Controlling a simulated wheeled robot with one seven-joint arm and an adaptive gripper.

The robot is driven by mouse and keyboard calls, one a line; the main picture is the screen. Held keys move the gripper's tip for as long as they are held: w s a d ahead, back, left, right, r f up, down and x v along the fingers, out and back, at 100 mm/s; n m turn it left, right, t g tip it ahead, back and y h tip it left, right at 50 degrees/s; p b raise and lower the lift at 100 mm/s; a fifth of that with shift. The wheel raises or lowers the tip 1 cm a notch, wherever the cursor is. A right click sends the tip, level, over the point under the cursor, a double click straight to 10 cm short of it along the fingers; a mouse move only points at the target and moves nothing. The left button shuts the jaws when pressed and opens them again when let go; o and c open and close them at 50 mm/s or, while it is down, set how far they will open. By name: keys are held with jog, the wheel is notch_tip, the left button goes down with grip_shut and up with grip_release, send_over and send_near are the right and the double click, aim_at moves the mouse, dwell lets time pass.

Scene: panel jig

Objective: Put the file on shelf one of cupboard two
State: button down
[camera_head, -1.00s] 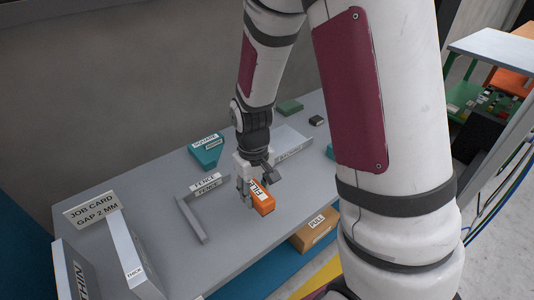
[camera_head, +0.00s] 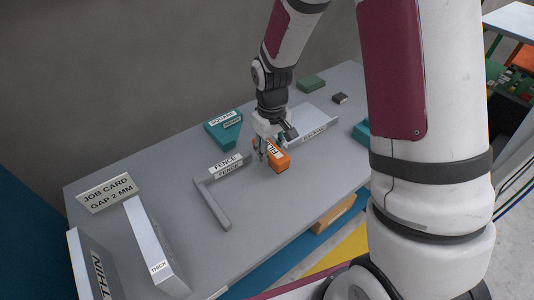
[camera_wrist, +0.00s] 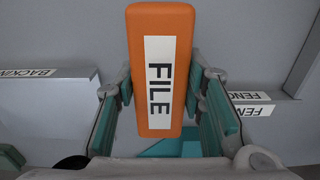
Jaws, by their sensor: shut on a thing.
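The file is an orange block with a white FILE label (camera_head: 277,158). It also fills the middle of the wrist view (camera_wrist: 161,75), between the two finger pads. My gripper (camera_head: 264,150) is shut on the file over the grey table, right of the fence. Whether the file touches the table is hard to tell. In the wrist view my gripper's fingers (camera_wrist: 165,100) press on both sides of the file. No cupboard or shelf can be made out in these views.
The grey table (camera_head: 262,205) holds an L-shaped fence (camera_head: 213,203), a teal SQUARE box (camera_head: 223,130), a BACKING plate (camera_head: 314,122), a job card (camera_head: 107,193), a THICK block (camera_head: 152,245) and a THIN block (camera_head: 92,265). The table's front middle is clear.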

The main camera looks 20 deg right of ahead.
jog(key=shift+w+a+f, duration=0.1)
jog(key=shift+w, duration=0.5)
jog(key=shift+w+a+f, duration=0.1)
jog(key=shift+w, duration=0.5)
jog(key=shift+f, duration=1.6)
jog(key=shift+f, duration=0.15)
jog(key=c, duration=1.1)
grip_release()
jog(key=shift+o, duration=0.2)
